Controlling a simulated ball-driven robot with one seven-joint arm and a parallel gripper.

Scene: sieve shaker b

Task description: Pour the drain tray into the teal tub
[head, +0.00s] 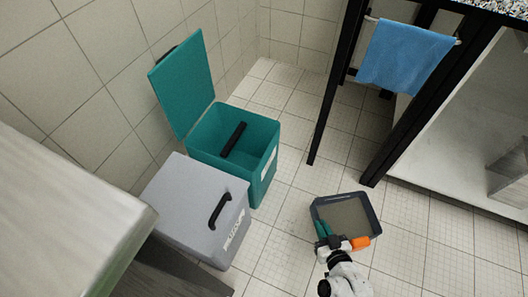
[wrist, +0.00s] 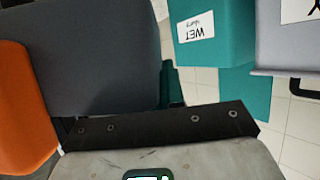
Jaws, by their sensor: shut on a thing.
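The drain tray (head: 374,212) is a dark grey, shallow rectangular tray with a flat grey-brown inside, seen at lower right in the head view. My gripper (head: 340,243) is shut on its near side; an orange part and a teal part show there. The tray's dark wall (wrist: 100,60) fills the upper left of the wrist view. The tray looks roughly level; its height above the floor is unclear. The teal tub (head: 262,180) stands left of the tray, apart from it, with its lid raised. Its white "WET" label shows in the wrist view (wrist: 196,27).
A grey lidded bin (head: 185,195) with a black handle stands in front of the teal tub. A black-legged table (head: 335,90) with a blue towel (head: 405,55) is at upper right. Tiled floor (head: 280,215) between tub and tray is clear.

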